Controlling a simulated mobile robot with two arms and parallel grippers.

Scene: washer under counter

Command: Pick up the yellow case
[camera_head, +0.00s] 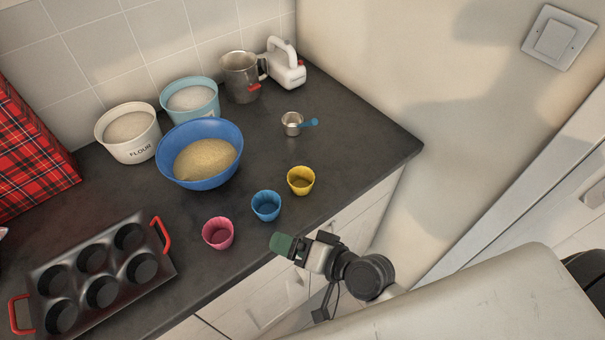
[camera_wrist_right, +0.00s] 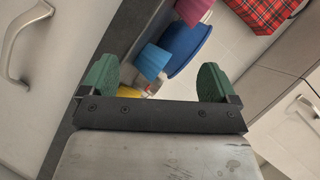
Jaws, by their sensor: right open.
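The yellow case (camera_head: 301,181), a small fluted cup, stands upright near the counter's front edge, right of the blue case (camera_head: 266,206) and pink case (camera_head: 219,233). My right gripper (camera_head: 288,245) is at the counter's front edge, nearer than the yellow case and apart from it. In the right wrist view the gripper (camera_wrist_right: 157,82) is open, with green fingertips wide apart and nothing held. A bit of the yellow case (camera_wrist_right: 128,89) shows there behind the gripper's bar, which hides the rest. My left gripper is not in view.
A blue bowl (camera_head: 200,130) of beige contents, a flour tub (camera_head: 129,144), a metal jug (camera_head: 240,84) and a mixer (camera_head: 286,66) stand behind. A measuring cup (camera_head: 291,123) lies behind the yellow case. A muffin tin (camera_head: 150,282) is left. The counter's right end is clear.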

